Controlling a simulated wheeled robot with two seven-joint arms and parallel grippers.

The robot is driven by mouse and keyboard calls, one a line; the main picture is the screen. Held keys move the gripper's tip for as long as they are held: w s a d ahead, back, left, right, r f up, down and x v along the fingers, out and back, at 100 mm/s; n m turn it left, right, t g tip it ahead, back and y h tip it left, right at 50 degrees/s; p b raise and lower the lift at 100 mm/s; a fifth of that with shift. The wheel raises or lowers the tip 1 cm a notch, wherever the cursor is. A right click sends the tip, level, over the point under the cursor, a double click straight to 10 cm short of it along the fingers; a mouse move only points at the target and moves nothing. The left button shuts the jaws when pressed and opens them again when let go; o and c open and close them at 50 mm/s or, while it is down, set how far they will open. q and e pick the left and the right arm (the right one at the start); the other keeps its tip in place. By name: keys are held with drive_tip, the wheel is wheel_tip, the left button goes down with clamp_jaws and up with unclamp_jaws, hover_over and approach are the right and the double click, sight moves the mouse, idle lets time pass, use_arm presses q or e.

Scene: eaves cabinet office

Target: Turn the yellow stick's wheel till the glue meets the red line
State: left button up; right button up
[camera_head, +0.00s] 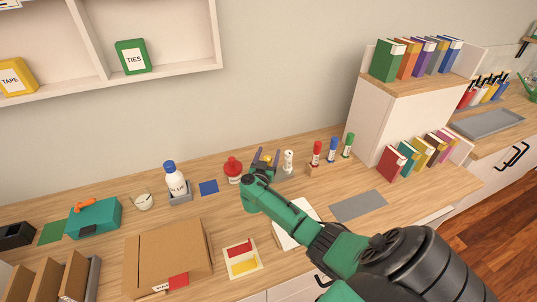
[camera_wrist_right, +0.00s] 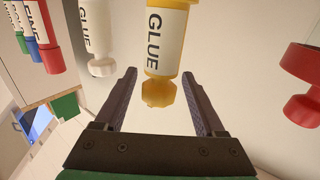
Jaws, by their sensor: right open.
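The yellow glue stick (camera_wrist_right: 166,40) hangs into the right wrist view from the top edge, with a white label reading GLUE. Its faceted yellow wheel (camera_wrist_right: 158,93) lies between the two fingers of my right gripper (camera_wrist_right: 158,75), with a gap on both sides. The gripper is open. In the head view my right gripper (camera_head: 266,158) is at the back of the desk, and a bit of the yellow stick (camera_head: 267,158) shows between its fingers. I cannot see a red line or the glue inside. My left gripper is out of view.
A white glue stick (camera_head: 288,160) stands close right of the gripper, and a red object (camera_head: 232,169) stands close left. A cardboard box (camera_head: 165,250) lies at the front left.

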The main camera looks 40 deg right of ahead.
drive_tip(key=shift+w+d, duration=0.15)
drive_tip(key=shift+d, duration=0.2)
clamp_jaws()
drive_tip(key=shift+r, duration=0.1)
